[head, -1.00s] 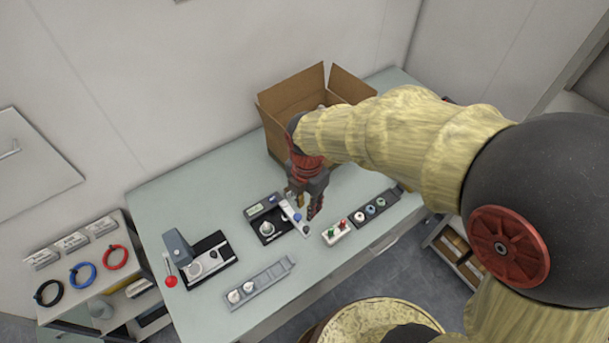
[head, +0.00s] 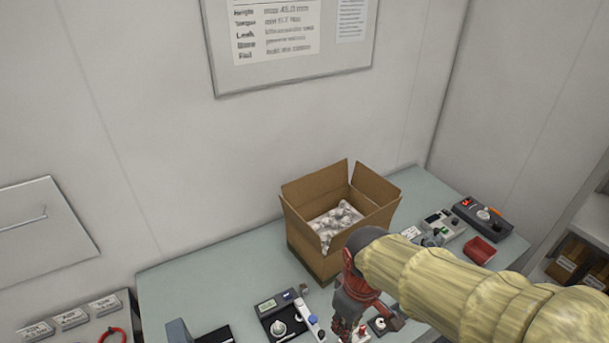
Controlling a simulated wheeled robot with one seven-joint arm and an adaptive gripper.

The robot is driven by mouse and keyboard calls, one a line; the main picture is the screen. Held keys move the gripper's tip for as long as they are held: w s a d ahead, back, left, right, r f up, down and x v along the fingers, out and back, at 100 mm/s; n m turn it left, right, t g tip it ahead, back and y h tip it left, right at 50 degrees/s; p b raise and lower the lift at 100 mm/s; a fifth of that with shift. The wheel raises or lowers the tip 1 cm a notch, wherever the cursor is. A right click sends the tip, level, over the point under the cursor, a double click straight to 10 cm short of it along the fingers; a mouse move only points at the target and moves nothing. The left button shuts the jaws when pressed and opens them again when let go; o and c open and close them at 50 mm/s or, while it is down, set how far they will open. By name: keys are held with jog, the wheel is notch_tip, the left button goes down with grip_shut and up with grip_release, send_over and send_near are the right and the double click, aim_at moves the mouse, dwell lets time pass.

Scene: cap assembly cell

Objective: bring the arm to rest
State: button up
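My gripper (head: 366,320) hangs over the bench near the bottom edge of the head view, fingers pointing down. Its dark red fingers look spread apart, with no object visible between them. The fingertips are close to the lower picture edge and partly hard to make out. My arm reaches in from the lower right and hides part of the bench.
An open cardboard box (head: 312,250) with pale wrapped contents stands behind the gripper. A small device with a display (head: 275,318) is to its left. A red bin (head: 479,250) and a dark instrument (head: 482,217) stand at the right. The bench (head: 215,280) is bare left of the box.

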jog(key=s+d+r+m+t+b, duration=0.3)
jog(key=s+d+m+t+b, duration=0.2)
jog(key=d+m+b, duration=0.3)
jog(key=shift+s+d+r+b, duration=0.15)
jog(key=shift+s+d+b, duration=0.05)
jog(key=shift+d+b, duration=0.4)
jog(key=shift+o, duration=0.4)
dwell(1.2)
